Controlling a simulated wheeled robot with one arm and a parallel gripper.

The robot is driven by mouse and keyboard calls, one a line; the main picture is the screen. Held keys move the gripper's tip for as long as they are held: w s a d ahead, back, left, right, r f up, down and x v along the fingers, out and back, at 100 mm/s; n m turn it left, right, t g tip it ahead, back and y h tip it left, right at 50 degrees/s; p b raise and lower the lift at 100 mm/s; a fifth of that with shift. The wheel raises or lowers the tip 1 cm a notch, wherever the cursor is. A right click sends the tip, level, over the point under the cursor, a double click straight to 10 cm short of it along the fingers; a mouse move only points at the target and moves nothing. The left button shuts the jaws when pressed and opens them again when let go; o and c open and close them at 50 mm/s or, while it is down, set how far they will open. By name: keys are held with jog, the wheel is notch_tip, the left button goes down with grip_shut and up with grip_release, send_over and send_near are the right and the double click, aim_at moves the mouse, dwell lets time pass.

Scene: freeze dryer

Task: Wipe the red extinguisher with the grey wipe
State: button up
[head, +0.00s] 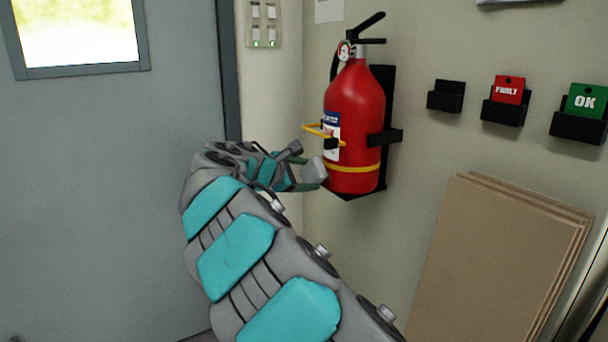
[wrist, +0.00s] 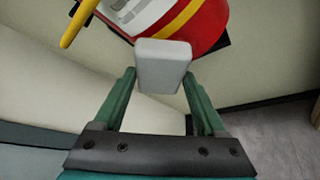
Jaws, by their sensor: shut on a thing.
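The red extinguisher (head: 355,110) hangs upright on the wall in a black bracket, with a yellow band low on its body and a label on its left side. Its lower part shows at the top of the wrist view (wrist: 208,28). My gripper (head: 308,178) is shut on the grey wipe (head: 314,171), a pale block, at the lower left of the extinguisher. In the wrist view the grey wipe (wrist: 163,66) sits between the two green fingers, and its upper edge overlaps the red body. I cannot tell whether it touches the extinguisher.
A yellow bar (head: 322,133) sticks out left from the extinguisher's front. Black wall holders with a red card (head: 508,90) and a green OK card (head: 586,101) are to the right. Brown boards (head: 495,265) lean on the wall below. A grey door (head: 105,180) is on the left.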

aim_at(319, 177)
jog(key=shift+w+d, duration=0.35)
jog(key=shift+d, duration=0.2)
jog(key=shift+s, duration=0.1)
jog(key=shift+s+d+r, duration=0.1)
jog(key=shift+s+d, duration=0.4)
jog(key=shift+s, duration=0.3)
jog(key=shift+s+d, duration=0.5)
jog(key=shift+s, duration=0.25)
jog(key=shift+d+p, duration=0.1)
jog(key=shift+p, duration=0.35)
jog(key=shift+w, duration=0.15)
